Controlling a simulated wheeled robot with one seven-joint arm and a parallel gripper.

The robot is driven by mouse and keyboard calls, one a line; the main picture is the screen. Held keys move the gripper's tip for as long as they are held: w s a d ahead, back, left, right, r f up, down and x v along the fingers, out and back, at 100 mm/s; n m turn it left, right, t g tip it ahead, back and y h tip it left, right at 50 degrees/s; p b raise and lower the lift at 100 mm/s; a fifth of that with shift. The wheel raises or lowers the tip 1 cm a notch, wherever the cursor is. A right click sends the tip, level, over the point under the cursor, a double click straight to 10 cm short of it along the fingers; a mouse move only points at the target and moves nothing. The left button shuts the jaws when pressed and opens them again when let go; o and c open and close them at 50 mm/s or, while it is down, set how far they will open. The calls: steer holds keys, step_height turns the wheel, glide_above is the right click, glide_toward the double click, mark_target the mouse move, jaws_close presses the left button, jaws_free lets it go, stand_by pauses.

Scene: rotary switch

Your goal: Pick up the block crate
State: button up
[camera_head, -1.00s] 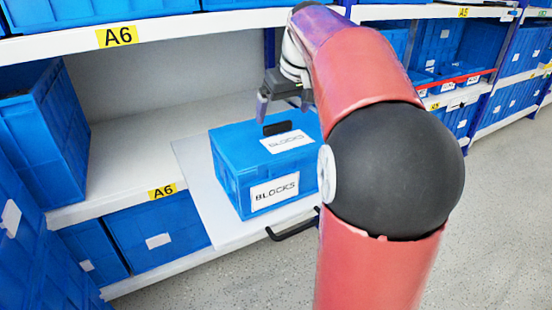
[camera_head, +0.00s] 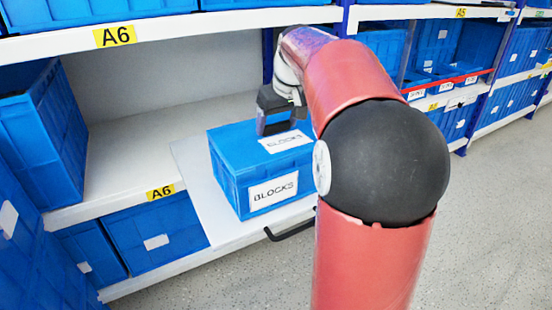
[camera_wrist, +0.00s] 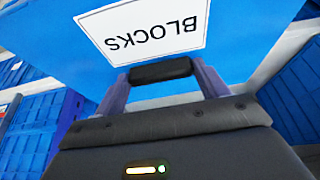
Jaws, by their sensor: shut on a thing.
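The blue block crate (camera_head: 232,170) has a closed lid and white labels reading BLOCKS on its top and front. It sits on a white pull-out shelf board (camera_head: 200,185) in bay A6. My gripper (camera_head: 272,128) is above the middle of the crate's lid, pointing down. In the wrist view the two fingers (camera_wrist: 160,75) are on either side of the black handle (camera_wrist: 160,71) and shut on it. The crate's lid label (camera_wrist: 145,28) shows upside down just beyond the handle. In the head view the gripper hides the handle.
A blue crate (camera_head: 45,135) stands on the shelf at left, and more blue crates (camera_head: 155,230) are on the level below. An upper shelf edge (camera_head: 200,27) runs above the crate. A black bar handle (camera_head: 290,228) sticks out at the board's front. Open floor lies at right.

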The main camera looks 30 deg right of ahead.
steer(key=c, duration=0.7)
steer(key=shift+r, duration=0.1)
steer(key=shift+c, duration=1.1)
